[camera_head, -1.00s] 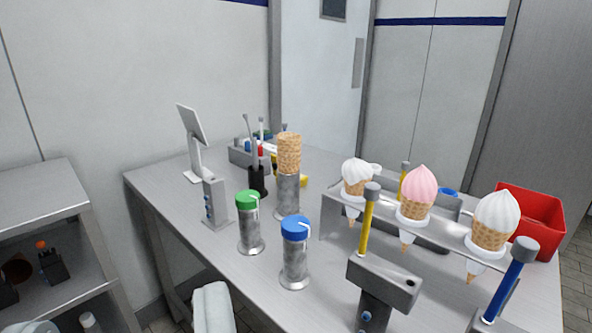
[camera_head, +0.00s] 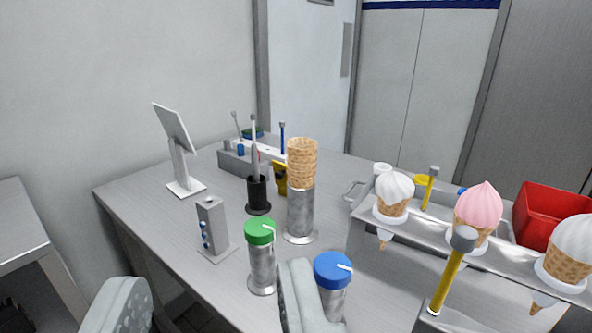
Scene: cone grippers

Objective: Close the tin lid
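Two metal cylindrical tins stand on the steel counter (camera_head: 190,255). One has a green lid (camera_head: 260,231) and the other a blue lid (camera_head: 332,270). The right finger is just in front of the tins and hides part of the blue-lidded one.
A cone stack (camera_head: 301,164) stands on a metal cylinder behind the tins. A rack with ice cream cones (camera_head: 478,212) is on the right, with a yellow rod (camera_head: 447,283) before it. A grey box (camera_head: 212,228), black cup (camera_head: 258,195) and screen (camera_head: 176,140) stand left. A red bin (camera_head: 540,207) is far right.

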